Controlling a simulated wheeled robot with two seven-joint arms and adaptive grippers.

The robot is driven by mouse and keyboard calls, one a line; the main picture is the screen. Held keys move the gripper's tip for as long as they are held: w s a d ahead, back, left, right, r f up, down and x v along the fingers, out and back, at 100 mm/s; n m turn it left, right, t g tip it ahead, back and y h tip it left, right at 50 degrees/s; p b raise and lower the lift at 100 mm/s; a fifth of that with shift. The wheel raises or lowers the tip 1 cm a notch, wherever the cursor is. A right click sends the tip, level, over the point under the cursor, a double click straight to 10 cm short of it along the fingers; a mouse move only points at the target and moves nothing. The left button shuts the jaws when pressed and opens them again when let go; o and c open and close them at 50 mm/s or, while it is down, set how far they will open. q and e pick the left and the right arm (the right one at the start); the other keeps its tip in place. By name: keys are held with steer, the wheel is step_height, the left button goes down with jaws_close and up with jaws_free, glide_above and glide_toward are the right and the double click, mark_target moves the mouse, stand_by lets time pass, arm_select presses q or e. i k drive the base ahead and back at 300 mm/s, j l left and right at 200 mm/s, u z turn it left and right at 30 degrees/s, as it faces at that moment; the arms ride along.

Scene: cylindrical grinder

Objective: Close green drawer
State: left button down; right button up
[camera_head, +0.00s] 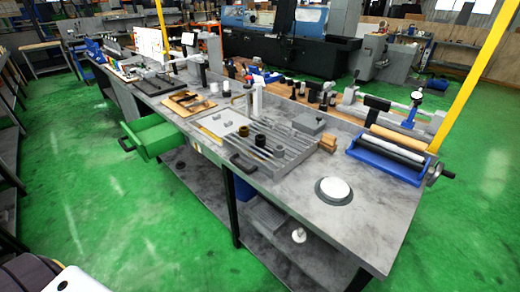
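The green drawer (155,137) sticks out from the front of the long grey workbench (290,190), on the left half of its near side. It stands open, its inside partly showing from above. A dark handle (126,145) is on its front face, which points to the lower left. I see nothing touching the drawer. Neither of my grippers can be made out in this view.
The bench top holds a grey tray of bars (272,148), a white round disc (334,188) and a blue roller unit (385,161). Green floor (120,215) before the drawer is clear. Shelving stands at far left.

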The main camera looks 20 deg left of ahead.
mark_target(152, 135)
steer(key=u, duration=1.9)
